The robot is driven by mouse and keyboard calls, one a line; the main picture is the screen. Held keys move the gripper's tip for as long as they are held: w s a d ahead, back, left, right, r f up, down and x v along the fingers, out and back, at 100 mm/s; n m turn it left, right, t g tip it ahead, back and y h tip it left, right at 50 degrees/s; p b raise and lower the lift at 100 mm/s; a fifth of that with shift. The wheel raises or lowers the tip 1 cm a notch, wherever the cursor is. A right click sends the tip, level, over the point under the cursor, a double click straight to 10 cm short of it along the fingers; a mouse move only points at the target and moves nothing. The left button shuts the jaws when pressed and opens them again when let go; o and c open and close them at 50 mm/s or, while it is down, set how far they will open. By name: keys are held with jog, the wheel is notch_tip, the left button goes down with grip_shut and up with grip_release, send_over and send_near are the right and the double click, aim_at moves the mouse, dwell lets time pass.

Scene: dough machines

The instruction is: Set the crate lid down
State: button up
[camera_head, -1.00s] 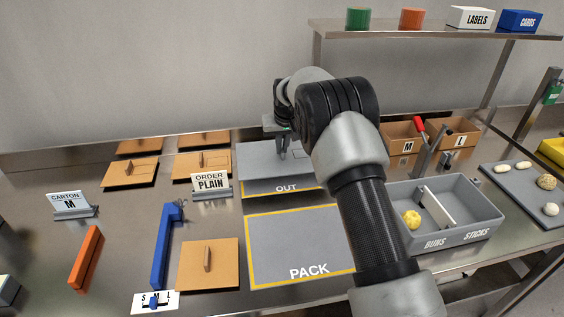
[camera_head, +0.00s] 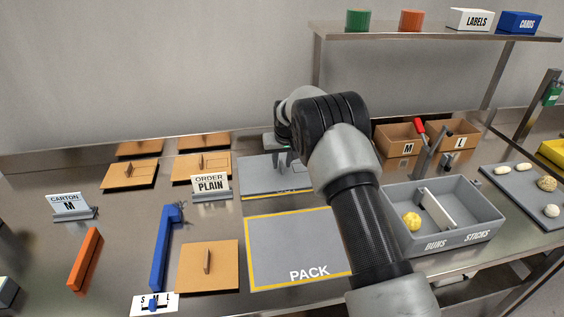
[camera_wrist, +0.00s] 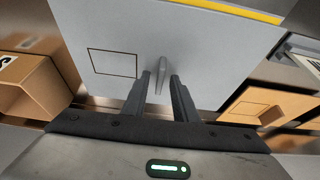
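The crate lid (camera_head: 262,175) is a flat grey panel with an upright fin handle. In the head view it lies low over the OUT area at the back middle, hiding the word OUT. In the wrist view the lid (camera_wrist: 210,60) fills the middle, with its fin (camera_wrist: 160,76) standing between my fingers. My gripper (camera_head: 284,160) is over the lid, fingers down. In the wrist view my gripper (camera_wrist: 162,82) looks open around the fin, with a narrow gap on the right. My arm hides the lid's right part.
The PACK mat (camera_head: 290,235) in front is empty. A grey divided crate (camera_head: 470,242) stands at right, with cartons (camera_head: 400,138) behind it. The ORDER PLAIN sign (camera_head: 211,187) stands close to the lid's left edge. Brown lids (camera_head: 130,174) lie at left.

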jog(key=shift+r+p, duration=0.3)
jog(key=shift+r, duration=0.05)
jog(key=s+d+f+v, duration=0.1)
jog(key=d+v, duration=0.1)
jog(key=v, duration=0.9)
jog(key=s+d+v, duration=0.1)
jog(key=v, duration=1.1)
jog(key=s+d+r+m, duration=0.1)
jog(key=s+d+r, duration=0.25)
jog(key=s, duration=0.35)
jog(key=s+d+r, duration=0.2)
jog(key=s+r, duration=0.2)
jog(key=s, duration=0.3)
jog(key=s+d+f, duration=0.1)
jog(key=s+d, duration=0.1)
jog(key=s, duration=0.9)
jog(key=s+d+f+m+t+h, duration=0.1)
jog(key=s+d, duration=0.2)
jog(key=s, duration=0.9)
jog(key=shift+d, duration=0.15)
jog(key=shift+s+d+f, duration=0.1)
jog(key=shift+s, duration=0.05)
